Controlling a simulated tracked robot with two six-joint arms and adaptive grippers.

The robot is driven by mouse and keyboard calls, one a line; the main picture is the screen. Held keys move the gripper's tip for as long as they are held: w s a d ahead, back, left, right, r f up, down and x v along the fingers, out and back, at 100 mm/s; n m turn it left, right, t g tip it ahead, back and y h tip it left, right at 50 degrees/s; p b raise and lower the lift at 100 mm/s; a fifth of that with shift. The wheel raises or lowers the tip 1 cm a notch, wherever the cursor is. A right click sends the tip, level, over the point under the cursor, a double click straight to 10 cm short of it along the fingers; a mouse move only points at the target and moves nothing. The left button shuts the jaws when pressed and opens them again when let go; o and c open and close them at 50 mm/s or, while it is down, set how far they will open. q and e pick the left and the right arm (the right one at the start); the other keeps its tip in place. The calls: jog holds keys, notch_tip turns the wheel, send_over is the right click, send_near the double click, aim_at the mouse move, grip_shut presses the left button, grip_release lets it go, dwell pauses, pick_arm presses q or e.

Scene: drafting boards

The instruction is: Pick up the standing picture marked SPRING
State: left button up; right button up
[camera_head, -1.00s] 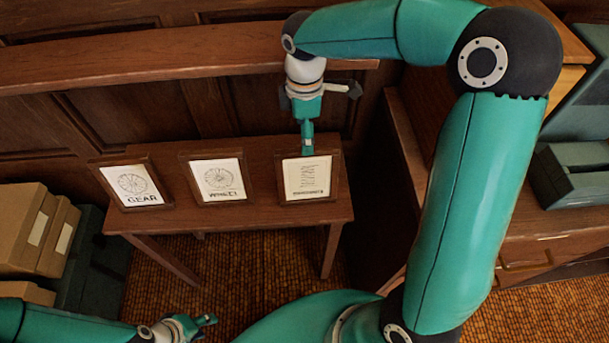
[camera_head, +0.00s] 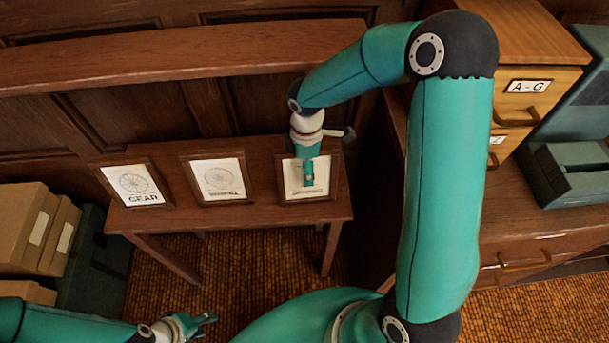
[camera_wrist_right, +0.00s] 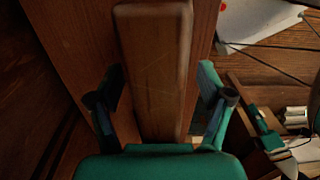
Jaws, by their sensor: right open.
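Three framed pictures stand in a row on a small wooden table (camera_head: 240,212). The right-hand picture (camera_head: 292,190) is partly covered by my right gripper (camera_head: 308,180), and its label is too small to read. The left one (camera_head: 139,185) reads GEAR; the label of the middle one (camera_head: 219,180) is blurred. In the right wrist view my right gripper (camera_wrist_right: 165,98) is open, its fingers on either side of a wooden frame edge (camera_wrist_right: 155,70), with gaps beside it. My left gripper (camera_head: 203,322) is low at left, away from the table; its opening is unclear.
A wooden rail (camera_head: 180,55) and panels stand behind the table. Cardboard boxes (camera_head: 25,225) are stacked at left. At right are a desk with drawers (camera_head: 515,225), a cabinet marked A-G (camera_head: 530,85) and a green machine (camera_head: 575,165).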

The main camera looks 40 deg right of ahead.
jog(key=shift+c, duration=0.2)
grip_shut()
